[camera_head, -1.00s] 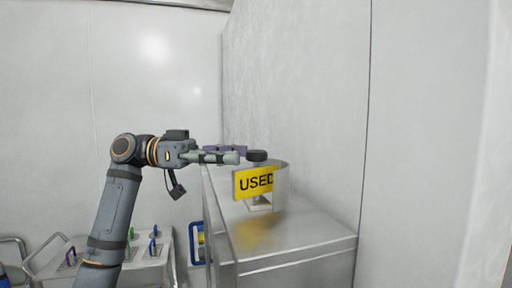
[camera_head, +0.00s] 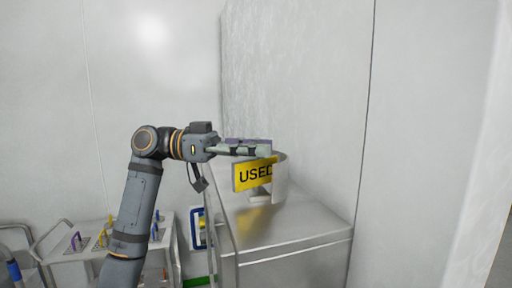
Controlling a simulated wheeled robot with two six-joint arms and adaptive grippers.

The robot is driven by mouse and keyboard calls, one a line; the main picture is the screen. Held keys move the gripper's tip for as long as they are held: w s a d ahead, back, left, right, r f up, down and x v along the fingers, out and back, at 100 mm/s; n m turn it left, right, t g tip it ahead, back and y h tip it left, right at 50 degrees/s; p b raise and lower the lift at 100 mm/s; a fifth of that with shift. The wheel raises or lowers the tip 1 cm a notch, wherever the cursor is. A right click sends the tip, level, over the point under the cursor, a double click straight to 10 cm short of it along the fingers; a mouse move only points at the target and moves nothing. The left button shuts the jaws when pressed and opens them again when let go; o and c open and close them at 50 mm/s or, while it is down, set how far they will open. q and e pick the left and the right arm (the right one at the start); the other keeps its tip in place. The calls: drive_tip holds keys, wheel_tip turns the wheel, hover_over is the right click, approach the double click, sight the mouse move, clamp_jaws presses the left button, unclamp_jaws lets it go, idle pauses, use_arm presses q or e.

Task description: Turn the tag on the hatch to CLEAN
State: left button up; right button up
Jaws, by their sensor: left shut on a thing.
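The tag (camera_head: 251,176) is a yellow plate reading USED in black, partly cut off on its right by a curved grey shield. It stands upright on a small base on top of a steel cabinet (camera_head: 290,227). My left gripper (camera_head: 262,149) reaches in from the left, just above the tag, and is shut on the dark knob at the tag's top. The knob is hidden behind the fingers. The CLEAN face is not visible. My right gripper is not in view.
A pale wall stands close behind and right of the cabinet. The cabinet top in front of the tag is bare. At lower left is a steel cart (camera_head: 85,251) with several coloured handles. A blue-framed item (camera_head: 198,228) hangs beside the cabinet.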

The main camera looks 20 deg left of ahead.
use_arm(q)
drive_tip(key=shift+f+n+t+b, duration=0.1)
drive_tip(key=shift+n+t+b, duration=0.4)
drive_tip(key=shift+t+b, duration=0.25)
drive_tip(key=shift+c, duration=0.4)
drive_tip(key=shift+n+t+y+b, duration=0.5)
drive_tip(key=shift+n+t, duration=0.2)
drive_tip(key=shift+t, duration=0.35)
drive_tip(key=n+t+y, duration=0.1)
drive_tip(key=t, duration=0.1)
drive_tip(key=shift+n+t, duration=0.3)
drive_tip(key=shift+n, duration=0.1)
drive_tip(key=shift+r+n+t+y, duration=0.2)
drive_tip(key=shift+n+t+y, duration=0.2)
drive_tip(key=shift+t, duration=0.1)
drive_tip(key=shift+n+t+y, duration=0.4)
drive_tip(key=shift+t+y, duration=0.1)
drive_tip(key=shift+t, duration=0.2)
drive_tip(key=n+t+y+p, duration=0.2)
drive_tip(key=p, duration=0.1)
drive_tip(key=n+t+y+p, duration=0.1)
drive_tip(key=y+p, duration=0.1)
drive_tip(key=shift+r+n+t, duration=0.25)
drive_tip(key=shift+n+t, duration=0.05)
drive_tip(key=shift+n, duration=0.1)
drive_tip(key=shift+f+n+t+y+p, duration=0.25)
drive_tip(key=shift+n+t+y+p, duration=0.4)
drive_tip(key=shift+y+p, duration=0.55)
